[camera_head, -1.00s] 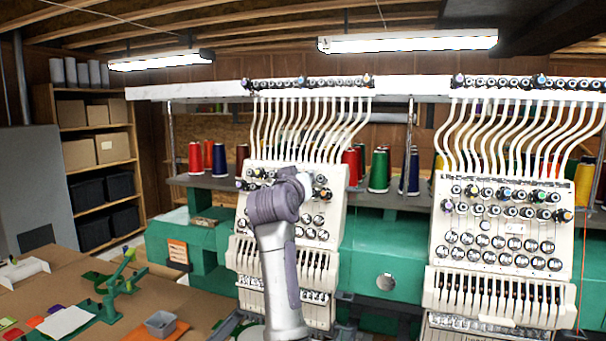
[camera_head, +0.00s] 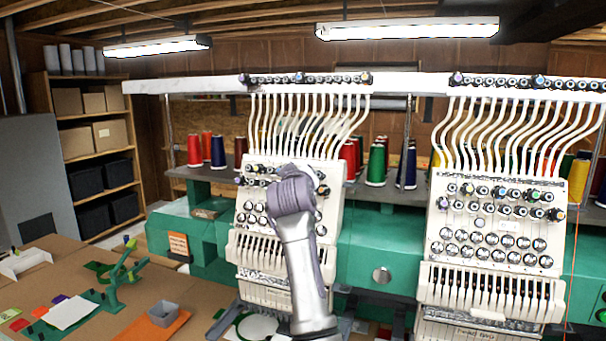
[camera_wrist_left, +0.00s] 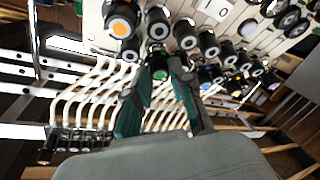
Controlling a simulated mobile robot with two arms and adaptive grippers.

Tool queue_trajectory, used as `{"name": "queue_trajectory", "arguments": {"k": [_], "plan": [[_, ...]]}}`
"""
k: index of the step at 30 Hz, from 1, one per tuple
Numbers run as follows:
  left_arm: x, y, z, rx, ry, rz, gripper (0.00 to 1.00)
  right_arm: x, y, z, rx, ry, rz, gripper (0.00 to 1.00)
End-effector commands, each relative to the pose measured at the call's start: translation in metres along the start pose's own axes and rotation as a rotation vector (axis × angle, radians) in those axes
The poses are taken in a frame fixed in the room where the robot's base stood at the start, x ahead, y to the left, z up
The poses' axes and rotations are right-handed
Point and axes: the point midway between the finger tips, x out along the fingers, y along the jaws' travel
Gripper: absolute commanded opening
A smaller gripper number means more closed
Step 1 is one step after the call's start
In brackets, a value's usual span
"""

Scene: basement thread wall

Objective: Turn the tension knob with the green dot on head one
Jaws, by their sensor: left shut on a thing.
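The left embroidery head (camera_head: 247,217) is a white panel with rows of dark knobs, standing behind my left arm. In the left wrist view, the knob with the green dot (camera_wrist_left: 159,75) sits between the two dark green fingers of my left gripper (camera_wrist_left: 161,68). The gripper is shut on this knob, with one finger on each side. A knob with an orange dot (camera_wrist_left: 121,27) is up and to the left, with other dark knobs close by. In the head view, my left wrist hides the gripper and the green-dot knob. My right gripper is not in view.
Neighbouring knobs (camera_wrist_left: 187,41) crowd the fingers. White thread tubes (camera_wrist_left: 100,90) run close behind them. A second head (camera_head: 490,225) stands to the right. Thread cones (camera_head: 376,165) line the shelf behind. A table with a grey tray (camera_head: 164,312) is at lower left.

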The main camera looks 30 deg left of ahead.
Motion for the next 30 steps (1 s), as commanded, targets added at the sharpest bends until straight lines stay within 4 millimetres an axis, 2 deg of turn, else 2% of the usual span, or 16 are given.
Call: {"name": "queue_trajectory", "arguments": {"k": [8, 9, 12, 13, 23, 26, 30], "plan": [[0.0, 0.0, 0.001, 0.0, -0.002, -0.001, 0.0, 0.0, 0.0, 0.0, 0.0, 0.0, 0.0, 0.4], [0.0, 0.0, 0.001, 0.001, -0.002, 0.0, 0.29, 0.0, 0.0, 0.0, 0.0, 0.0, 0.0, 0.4], [0.0, 0.0, 0.001, 0.001, -0.002, 0.0, 0.46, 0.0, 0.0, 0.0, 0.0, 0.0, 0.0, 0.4], [0.0, 0.0, 0.001, 0.001, -0.002, 0.0, 0.47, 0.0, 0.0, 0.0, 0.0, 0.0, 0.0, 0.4], [-0.003, 0.0, 0.0, 0.001, 0.0, 0.001, 0.47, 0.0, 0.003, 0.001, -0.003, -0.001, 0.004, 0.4], [-0.013, 0.0, 0.0, 0.001, 0.001, 0.001, 0.47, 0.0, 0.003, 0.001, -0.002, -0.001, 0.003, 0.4], [-0.04, 0.001, 0.0, 0.0, 0.002, 0.002, 0.47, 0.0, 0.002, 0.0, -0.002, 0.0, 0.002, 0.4]]}}
